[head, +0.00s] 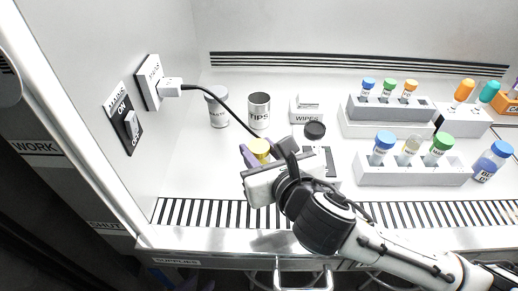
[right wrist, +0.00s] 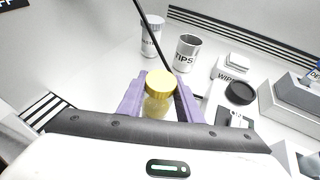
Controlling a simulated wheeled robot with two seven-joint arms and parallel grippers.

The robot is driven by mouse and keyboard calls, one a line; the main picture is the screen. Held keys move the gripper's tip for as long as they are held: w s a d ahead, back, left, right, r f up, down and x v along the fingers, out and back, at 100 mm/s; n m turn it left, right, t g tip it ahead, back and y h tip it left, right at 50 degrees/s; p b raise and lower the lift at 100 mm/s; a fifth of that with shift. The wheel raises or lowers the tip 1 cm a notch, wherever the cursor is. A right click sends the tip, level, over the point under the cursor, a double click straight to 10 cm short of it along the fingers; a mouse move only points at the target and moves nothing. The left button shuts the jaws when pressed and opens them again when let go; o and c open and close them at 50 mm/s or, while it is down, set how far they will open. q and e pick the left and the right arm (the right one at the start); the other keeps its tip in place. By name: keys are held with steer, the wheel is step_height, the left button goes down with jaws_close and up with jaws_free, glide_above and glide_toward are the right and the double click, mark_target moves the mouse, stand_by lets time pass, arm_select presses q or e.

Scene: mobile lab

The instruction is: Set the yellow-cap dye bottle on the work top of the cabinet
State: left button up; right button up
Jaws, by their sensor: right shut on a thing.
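The yellow-cap dye bottle (head: 260,147) is inside the cabinet, over the front middle-left of the white work top (head: 205,170). In the right wrist view the bottle (right wrist: 158,84) stands upright with its cap up, between purple fingers. My right gripper (right wrist: 160,102) is shut on it, one finger on each side. The gripper body hides the bottle's lower part, so I cannot tell whether its base touches the work top. My left gripper is not visible.
A lidded tub (head: 217,107), a TIPS cup (head: 259,110) and a WIPES box (head: 306,109) stand behind the bottle. A black-topped item (head: 315,131) is close on its right. Racks (head: 412,174) of capped bottles fill the right. A black cable hangs from the wall socket. A slotted grille (head: 190,212) runs along the front.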

steer(key=o, duration=1)
steer(key=shift+f, duration=0.15)
arm_select(q)
steer(key=shift+s+f, duration=0.1)
arm_select(e)
steer(key=shift+o, duration=0.5)
arm_select(q)
steer(key=shift+s+f, duration=0.1)
steer(key=p, duration=0.1)
steer(key=a+r+p, duration=0.1)
steer(key=shift+s+r+p, duration=0.15)
steer(key=shift+r+p, duration=0.1)
steer(key=shift+p, duration=0.15)
arm_select(e)
steer(key=v, duration=1.2)
steer(key=shift+r, duration=0.2)
